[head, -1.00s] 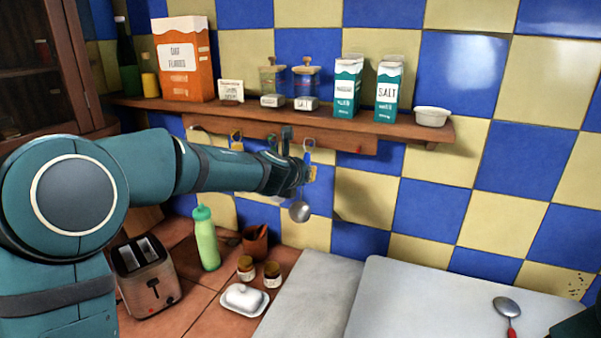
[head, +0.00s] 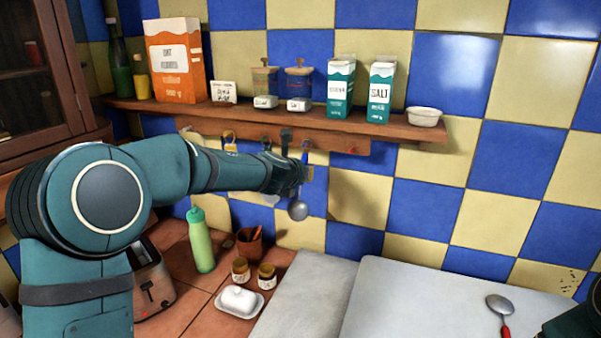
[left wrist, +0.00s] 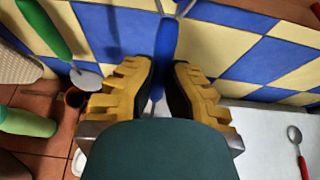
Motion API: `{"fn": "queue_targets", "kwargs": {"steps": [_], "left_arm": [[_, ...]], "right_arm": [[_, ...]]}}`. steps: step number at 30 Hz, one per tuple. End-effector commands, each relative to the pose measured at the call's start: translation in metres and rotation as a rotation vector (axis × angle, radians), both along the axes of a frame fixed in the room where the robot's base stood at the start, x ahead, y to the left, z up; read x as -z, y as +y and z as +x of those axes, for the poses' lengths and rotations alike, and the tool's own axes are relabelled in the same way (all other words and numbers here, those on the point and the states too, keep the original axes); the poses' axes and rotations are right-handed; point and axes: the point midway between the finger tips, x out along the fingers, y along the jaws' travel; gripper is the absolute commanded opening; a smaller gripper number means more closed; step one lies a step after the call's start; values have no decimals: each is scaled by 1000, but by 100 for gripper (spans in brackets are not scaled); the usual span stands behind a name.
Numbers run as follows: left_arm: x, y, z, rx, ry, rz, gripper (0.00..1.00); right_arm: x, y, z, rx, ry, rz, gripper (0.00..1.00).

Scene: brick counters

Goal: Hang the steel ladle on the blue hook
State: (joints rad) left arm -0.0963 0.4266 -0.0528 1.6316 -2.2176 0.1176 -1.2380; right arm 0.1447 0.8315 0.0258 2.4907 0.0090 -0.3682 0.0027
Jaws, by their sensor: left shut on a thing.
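The steel ladle (head: 298,210) hangs upright below my left gripper (head: 303,176), its round bowl pointing down in front of the tiled wall. In the left wrist view my left gripper (left wrist: 165,92) has its yellow fingers on either side of the ladle's blue handle (left wrist: 166,42) and is shut on it. The handle's top reaches up to the wooden hook rail (head: 330,147). A blue hook cannot be told apart from the blue handle there. Whether the ladle touches a hook is not clear. My right gripper's fingers do not show.
Above the rail, a shelf (head: 393,127) carries cartons, jars and a white bowl (head: 424,116). A green bottle (head: 201,240), a brown cup (head: 249,243) and a butter dish (head: 239,301) stand below.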

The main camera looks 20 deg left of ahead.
Motion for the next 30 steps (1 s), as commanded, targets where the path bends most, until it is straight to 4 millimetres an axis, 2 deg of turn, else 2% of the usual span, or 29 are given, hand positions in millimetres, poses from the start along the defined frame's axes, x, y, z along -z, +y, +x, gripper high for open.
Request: {"fn": "queue_targets", "kwargs": {"steps": [11, 12, 13, 14, 24, 30], "left_arm": [[0, 0, 0, 0, 0, 0, 0], [0, 0, 0, 0, 0, 0, 22], [0, 0, 0, 0, 0, 0, 33], [0, 0, 0, 0, 0, 0, 39], [-1, 0, -2, 0, 0, 0, 39], [-10, 2, -22, 0, -1, -1, 39]], "right_arm": [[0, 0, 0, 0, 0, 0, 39], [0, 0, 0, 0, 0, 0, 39], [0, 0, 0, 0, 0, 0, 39], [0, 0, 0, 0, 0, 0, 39], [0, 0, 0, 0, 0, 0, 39], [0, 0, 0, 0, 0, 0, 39]]}}
